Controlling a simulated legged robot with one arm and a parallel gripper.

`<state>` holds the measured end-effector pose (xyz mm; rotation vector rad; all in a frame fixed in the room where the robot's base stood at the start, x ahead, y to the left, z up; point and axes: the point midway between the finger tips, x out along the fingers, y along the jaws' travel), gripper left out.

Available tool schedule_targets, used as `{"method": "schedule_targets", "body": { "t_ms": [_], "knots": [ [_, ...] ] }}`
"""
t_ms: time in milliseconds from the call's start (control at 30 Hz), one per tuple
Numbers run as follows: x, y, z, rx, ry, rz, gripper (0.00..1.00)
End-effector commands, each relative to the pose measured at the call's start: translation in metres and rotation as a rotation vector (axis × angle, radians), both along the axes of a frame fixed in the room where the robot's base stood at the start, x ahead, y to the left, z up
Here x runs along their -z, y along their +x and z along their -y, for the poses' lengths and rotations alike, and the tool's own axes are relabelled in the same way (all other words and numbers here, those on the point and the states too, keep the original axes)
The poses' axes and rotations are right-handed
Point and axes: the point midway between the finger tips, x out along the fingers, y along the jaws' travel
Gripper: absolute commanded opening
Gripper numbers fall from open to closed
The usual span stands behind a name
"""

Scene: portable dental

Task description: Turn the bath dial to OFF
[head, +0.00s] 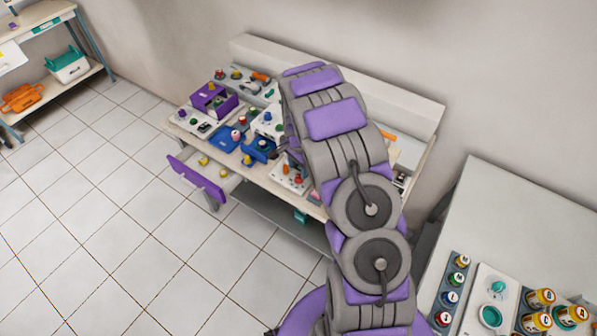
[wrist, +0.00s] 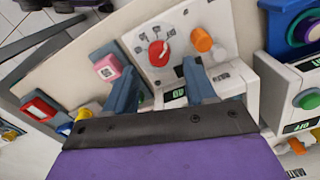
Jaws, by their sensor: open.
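In the wrist view, a red dial (wrist: 158,52) with a light pointer mark sits on a white panel (wrist: 178,22) with printed labels around it. The labels are too small to read, so I cannot tell which setting the dial is on, or whether it is the bath dial. My gripper (wrist: 158,72) is open and empty, its two blue-grey fingers pointing toward the panel. The red dial appears just beyond the gap between the fingertips, with no visible contact. In the head view my arm hides the gripper and part of the bench.
An orange knob (wrist: 201,40) is right of the red dial. A pink block (wrist: 107,68) and a red-topped switch (wrist: 40,108) lie left; a green-button box (wrist: 306,99) stands right. In the head view, a purple-fronted drawer (head: 197,180) juts out from the crowded bench.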

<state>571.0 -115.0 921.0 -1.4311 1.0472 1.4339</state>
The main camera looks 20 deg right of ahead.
Motion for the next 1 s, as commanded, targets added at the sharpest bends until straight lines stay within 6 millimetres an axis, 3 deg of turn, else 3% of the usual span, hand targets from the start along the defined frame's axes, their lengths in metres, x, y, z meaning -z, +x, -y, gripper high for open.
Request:
{"method": "schedule_targets", "body": {
  "t_ms": [33,300,500,700,1000],
  "knots": [
    [-0.015,0.002,0.0,0.0,-0.002,0.007,0.55],
    [-0.075,0.002,0.0,0.0,-0.002,0.005,0.55],
    [-0.11,0.002,0.001,-0.001,-0.002,0.004,0.55],
    [-0.128,0.002,0.001,0.0,-0.002,0.002,0.55],
    [-0.13,0.002,0.0,0.0,-0.001,0.0,0.55]
  ]
}}
